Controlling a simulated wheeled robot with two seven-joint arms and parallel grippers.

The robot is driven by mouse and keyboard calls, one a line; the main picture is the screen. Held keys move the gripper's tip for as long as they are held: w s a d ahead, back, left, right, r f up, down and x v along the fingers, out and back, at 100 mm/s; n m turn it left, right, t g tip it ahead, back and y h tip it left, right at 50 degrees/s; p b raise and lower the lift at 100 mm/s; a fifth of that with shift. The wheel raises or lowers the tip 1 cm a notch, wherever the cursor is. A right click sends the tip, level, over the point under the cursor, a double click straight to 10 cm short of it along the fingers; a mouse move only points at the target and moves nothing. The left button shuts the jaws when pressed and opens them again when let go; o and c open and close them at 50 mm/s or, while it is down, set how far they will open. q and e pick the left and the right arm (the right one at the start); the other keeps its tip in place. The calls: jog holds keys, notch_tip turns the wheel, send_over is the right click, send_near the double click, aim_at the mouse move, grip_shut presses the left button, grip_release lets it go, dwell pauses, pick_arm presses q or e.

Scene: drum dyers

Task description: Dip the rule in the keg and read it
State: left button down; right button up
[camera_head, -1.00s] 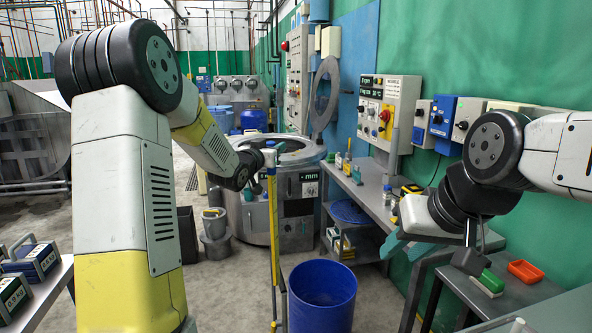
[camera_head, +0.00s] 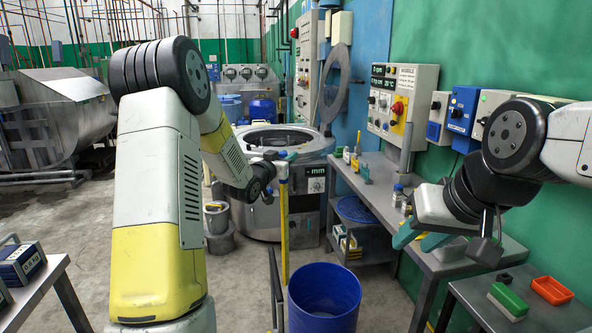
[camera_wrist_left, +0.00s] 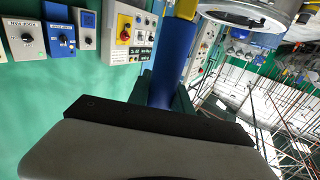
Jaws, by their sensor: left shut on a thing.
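The rule is a long yellow stick (camera_head: 284,225) with a blue upper part; it stands close to upright. My left gripper (camera_head: 278,163) is shut on its top. In the left wrist view the blue part (camera_wrist_left: 172,65) runs up from the jaws to a yellow stretch. The open blue keg (camera_head: 325,300) stands on the floor at bottom centre. The rule shows just left of the keg's rim; its lower end is unclear, and I cannot tell its depth against the keg. My right gripper (camera_head: 422,238) has its teal fingers apart, empty, over the bench edge.
A round steel vat (camera_head: 270,205) with a raised lid stands behind the rule. A grey bench (camera_head: 385,190) with small bottles runs along the right wall. A side table holds a green brush (camera_head: 508,298) and an orange tray (camera_head: 552,290).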

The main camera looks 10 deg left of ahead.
pick_arm(q)
notch_tip(320, 180, down, 5)
jog(key=shift+w+d+f, duration=0.4)
jog(key=shift+w+d, duration=0.7)
jog(key=shift+d, duration=2.35)
jog(key=shift+w+d+f, duration=0.4)
jog(key=shift+w+d, duration=0.7)
jog(key=shift+d, duration=2.3)
notch_tip(320, 180, down, 46)
jog(key=shift+d+r, duration=0.2)
jog(key=shift+d, duration=0.1)
jog(key=shift+w, duration=0.1)
